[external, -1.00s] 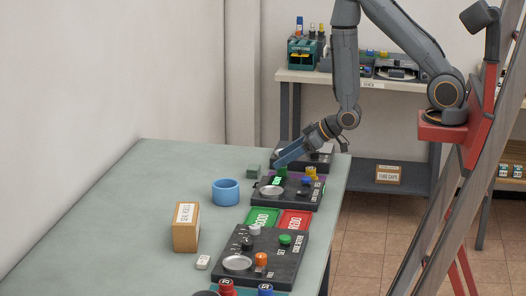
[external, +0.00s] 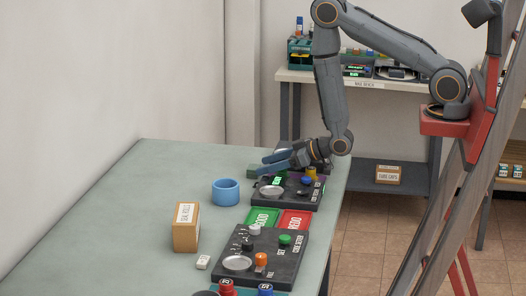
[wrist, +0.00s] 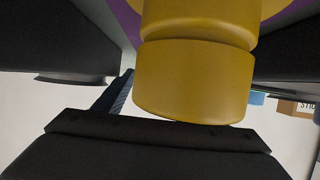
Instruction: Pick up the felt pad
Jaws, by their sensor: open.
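I cannot surely tell which thing is the felt pad. A small grey-green block (external: 252,171) on the table, behind the far console and left of my gripper, may be it. My gripper (external: 267,165) points left over the back edge of the far console, with its two blue-grey fingers apart and nothing seen between them. Its tips come close to the block in the picture; whether they touch is unclear. In the wrist view a yellow knob (wrist: 195,75) fills the middle, very near the camera, and no pad can be made out.
The far console (external: 290,195) carries a silver dish, a blue button and a yellow knob. A blue ring (external: 226,192), a cardboard box (external: 186,232), green and red trays and a near console (external: 262,262) stand closer. The table's left side is clear.

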